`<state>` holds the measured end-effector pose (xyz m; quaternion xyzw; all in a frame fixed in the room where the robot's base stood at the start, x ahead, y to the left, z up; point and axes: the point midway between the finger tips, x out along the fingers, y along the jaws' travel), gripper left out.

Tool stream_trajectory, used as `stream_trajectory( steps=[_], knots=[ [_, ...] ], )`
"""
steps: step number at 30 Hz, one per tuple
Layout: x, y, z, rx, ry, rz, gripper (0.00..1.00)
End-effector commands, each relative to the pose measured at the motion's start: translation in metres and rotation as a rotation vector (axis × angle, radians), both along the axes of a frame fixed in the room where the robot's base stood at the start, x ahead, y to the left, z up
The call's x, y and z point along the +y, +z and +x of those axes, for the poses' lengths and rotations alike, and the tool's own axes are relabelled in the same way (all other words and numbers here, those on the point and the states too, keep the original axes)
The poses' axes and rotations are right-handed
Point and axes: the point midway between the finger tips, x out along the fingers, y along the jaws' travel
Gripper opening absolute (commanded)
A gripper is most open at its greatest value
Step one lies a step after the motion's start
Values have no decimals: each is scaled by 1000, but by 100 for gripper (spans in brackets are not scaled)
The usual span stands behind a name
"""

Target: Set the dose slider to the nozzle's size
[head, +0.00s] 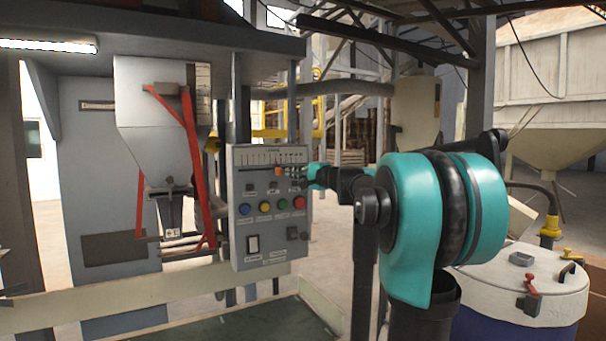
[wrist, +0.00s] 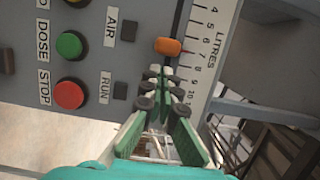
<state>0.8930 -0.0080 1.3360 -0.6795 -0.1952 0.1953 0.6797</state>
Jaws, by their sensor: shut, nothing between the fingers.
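The dose slider's orange knob (wrist: 168,46) sits in a slot beside a white scale marked LITRES (wrist: 205,60). Its red pointer lies near the 7, but the exact tick is hard to tell. In the head view the orange knob (head: 278,170) is near the top of the grey control panel (head: 240,200). My gripper (wrist: 158,73) is shut and empty, its fingertips just beside the knob on the higher-number side; whether they touch it I cannot tell. The nozzle (head: 172,212) hangs under the hopper with a small white label (head: 172,232), too small to read surely.
Green (wrist: 69,46) and red (wrist: 68,95) buttons sit beside the slider, with blue and yellow ones farther along. A black switch (head: 253,244) is lower on the panel. Red bars (head: 196,160) frame the hopper. A white-lidded drum (head: 520,275) stands at right.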

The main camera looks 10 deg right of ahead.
Motion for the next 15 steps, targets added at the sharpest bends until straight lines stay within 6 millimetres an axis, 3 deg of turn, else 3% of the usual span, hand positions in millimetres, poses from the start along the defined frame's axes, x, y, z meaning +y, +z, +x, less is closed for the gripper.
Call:
stream_trajectory(
  steps=[15],
  knots=[
    [9, 0, -3, 0, 0, 0, 0]
  ],
)
